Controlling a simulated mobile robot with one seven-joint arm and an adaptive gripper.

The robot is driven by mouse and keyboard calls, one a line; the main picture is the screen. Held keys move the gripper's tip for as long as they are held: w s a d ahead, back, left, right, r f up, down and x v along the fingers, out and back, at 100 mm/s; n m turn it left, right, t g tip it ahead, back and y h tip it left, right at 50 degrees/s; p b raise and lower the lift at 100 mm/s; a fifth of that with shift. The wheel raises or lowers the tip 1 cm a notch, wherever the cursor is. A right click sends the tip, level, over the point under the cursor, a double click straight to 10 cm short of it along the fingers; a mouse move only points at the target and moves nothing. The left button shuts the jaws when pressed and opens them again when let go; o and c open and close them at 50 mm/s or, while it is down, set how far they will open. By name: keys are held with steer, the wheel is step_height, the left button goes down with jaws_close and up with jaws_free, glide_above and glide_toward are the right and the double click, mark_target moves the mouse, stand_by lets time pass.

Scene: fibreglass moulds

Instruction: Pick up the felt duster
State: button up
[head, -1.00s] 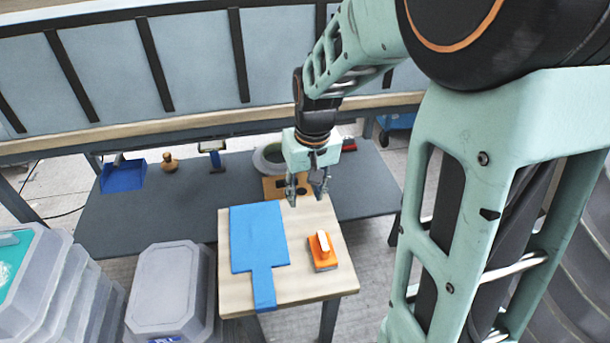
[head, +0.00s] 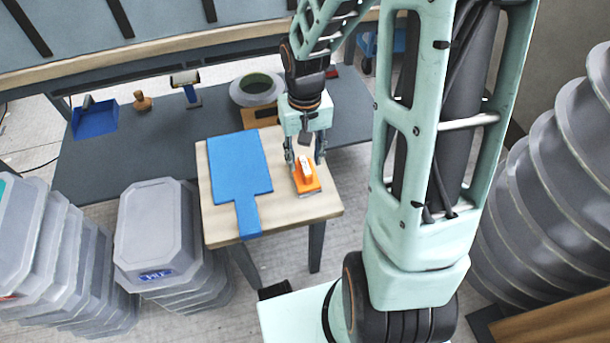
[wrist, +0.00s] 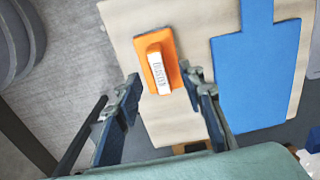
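The felt duster (head: 307,183) is an orange block with a white handle. It lies on the right part of a small light wooden table (head: 285,211). In the wrist view the duster (wrist: 153,48) lies ahead of the fingertips, its white handle marked with lettering. My gripper (head: 305,160) is above the back end of the duster. In the wrist view my gripper (wrist: 160,80) is open, with its fingers apart and nothing between the tips. The duster is not held. The exact height of the fingertips over it is hard to tell.
A blue paddle-shaped sheet (head: 239,172) lies left of the duster. A dark bench (head: 155,150) behind carries a blue dustpan (head: 95,122), a wooden knob (head: 142,101) and a roll (head: 256,90). Stacked grey tubs (head: 158,225) stand left of the table.

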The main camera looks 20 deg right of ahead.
mark_target(305, 165)
step_height(305, 165, down, 4)
steer(key=shift+r+b, duration=0.1)
steer(key=shift+b, duration=0.45)
steer(key=shift+r, duration=0.1)
jaws_close()
steer(key=shift+r, duration=0.1)
steer(key=shift+r+p, duration=0.8)
steer(key=shift+p, duration=0.05)
step_height(305, 165, up, 2)
steer(key=shift+r+p, duration=0.15)
steer(key=shift+p, duration=0.85)
steer(key=s+a+r+p, duration=0.5)
steer(key=s+a+r, duration=0.2)
steer(key=s, duration=0.5)
steer(key=shift+r, duration=0.95)
